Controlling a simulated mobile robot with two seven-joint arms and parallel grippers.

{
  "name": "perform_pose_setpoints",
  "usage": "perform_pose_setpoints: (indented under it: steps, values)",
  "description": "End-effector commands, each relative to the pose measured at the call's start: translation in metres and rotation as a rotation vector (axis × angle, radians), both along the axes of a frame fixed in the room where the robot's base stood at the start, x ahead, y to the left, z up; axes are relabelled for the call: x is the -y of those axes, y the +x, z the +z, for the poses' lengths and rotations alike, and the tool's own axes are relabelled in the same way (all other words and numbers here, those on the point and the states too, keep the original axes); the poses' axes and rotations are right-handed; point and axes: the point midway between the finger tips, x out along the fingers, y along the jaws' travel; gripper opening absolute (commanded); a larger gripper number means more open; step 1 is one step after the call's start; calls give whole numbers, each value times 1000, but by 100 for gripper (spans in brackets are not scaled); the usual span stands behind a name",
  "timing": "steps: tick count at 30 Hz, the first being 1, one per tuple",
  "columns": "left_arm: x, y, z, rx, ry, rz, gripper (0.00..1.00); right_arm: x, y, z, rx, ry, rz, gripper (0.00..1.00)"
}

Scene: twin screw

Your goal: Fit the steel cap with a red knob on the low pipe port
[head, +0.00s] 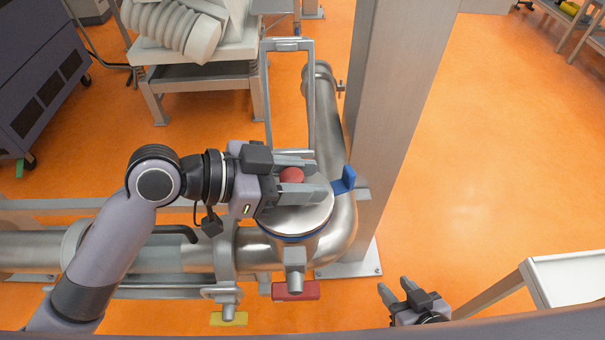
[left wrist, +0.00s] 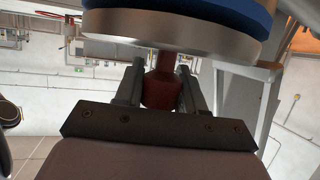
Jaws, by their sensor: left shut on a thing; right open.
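The steel cap (head: 300,217) is a round metal disc with a red knob (head: 291,175) and a blue ring beneath it. In the head view it is over the low pipe port, which it hides; I cannot tell whether it is seated. My left gripper (head: 305,184) is shut on the red knob. The left wrist view shows the knob (left wrist: 162,90) between the two fingers, with the cap's steel rim (left wrist: 170,38) and blue ring (left wrist: 185,10) beyond. My right gripper (head: 393,291) is open and empty at the lower right, away from the pipe.
A steel pipe (head: 341,140) bends around the port beside a grey column (head: 392,110). Blue (head: 344,180), red (head: 296,291) and yellow (head: 228,319) handles stick out nearby. A white-topped cart (head: 570,280) stands at the lower right.

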Motion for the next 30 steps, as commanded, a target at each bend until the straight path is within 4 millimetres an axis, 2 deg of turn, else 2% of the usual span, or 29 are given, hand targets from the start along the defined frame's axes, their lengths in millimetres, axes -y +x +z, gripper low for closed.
perform_pose_setpoints:
  steps: [20, 21, 24, 30]
  values:
    - [0, 0, -4, 2, -4, 1, 0, 0, 0, -5, 1, -1, 2, 43]
    - [0, 0, -5, 3, -3, 0, 42, 0, 0, -5, 1, -1, 2, 43]
    - [0, 0, -4, 2, -3, 1, 69, 0, 0, -4, 1, -1, 2, 43]
    - [0, 0, -5, 2, -2, 1, 69, 0, 0, -5, 1, -1, 1, 43]
